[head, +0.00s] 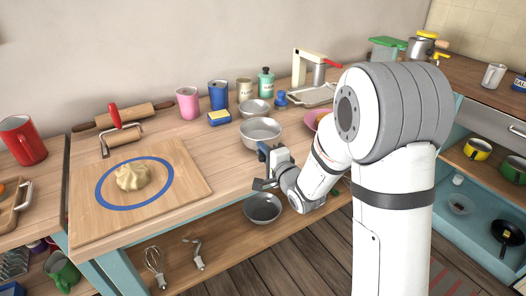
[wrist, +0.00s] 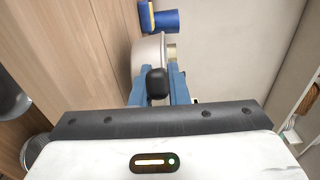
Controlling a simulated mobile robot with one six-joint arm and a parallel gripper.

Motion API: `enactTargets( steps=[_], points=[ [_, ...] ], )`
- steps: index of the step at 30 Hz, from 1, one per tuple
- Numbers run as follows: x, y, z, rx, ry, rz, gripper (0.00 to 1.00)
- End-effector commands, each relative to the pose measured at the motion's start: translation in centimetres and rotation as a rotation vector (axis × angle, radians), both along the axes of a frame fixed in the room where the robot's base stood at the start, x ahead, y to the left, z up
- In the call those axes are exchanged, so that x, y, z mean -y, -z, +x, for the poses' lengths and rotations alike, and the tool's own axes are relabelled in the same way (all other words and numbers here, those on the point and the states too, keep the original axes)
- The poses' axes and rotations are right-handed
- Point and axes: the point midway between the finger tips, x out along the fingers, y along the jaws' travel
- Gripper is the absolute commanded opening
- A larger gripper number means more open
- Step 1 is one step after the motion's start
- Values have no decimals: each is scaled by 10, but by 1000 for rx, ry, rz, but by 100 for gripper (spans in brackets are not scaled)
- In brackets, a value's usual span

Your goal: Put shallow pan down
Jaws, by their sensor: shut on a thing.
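The shallow pan (head: 261,132) is a light grey metal pan at the front of the wooden counter. It also shows in the wrist view (wrist: 147,60), side-on, with its black handle end (wrist: 157,84) pointing at the camera. My gripper (head: 268,155) is at the counter's front edge, and its blue jaws are shut on the pan's handle. The pan looks level, at or just above the counter top. I cannot tell whether its base touches the wood.
A grey bowl (head: 255,108) stands just behind the pan. A blue can (head: 218,95) and a yellow-blue sponge (head: 219,118) are behind left. A cutting board (head: 196,178) with dough lies left. A dark pan (head: 263,207) sits on the lower shelf.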

Motion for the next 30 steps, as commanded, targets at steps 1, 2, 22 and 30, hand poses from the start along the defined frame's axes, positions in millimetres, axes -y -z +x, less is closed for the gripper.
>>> enactTargets(
  steps=[1, 2, 22, 30],
  points=[
    [0, 0, 0, 3, 0, 1, 0],
    [0, -1, 0, 3, 0, 1, 0],
    [0, 14, 0, 3, -1, 1, 0],
    [-1, 14, 0, 3, -1, 1, 0]
  ],
)
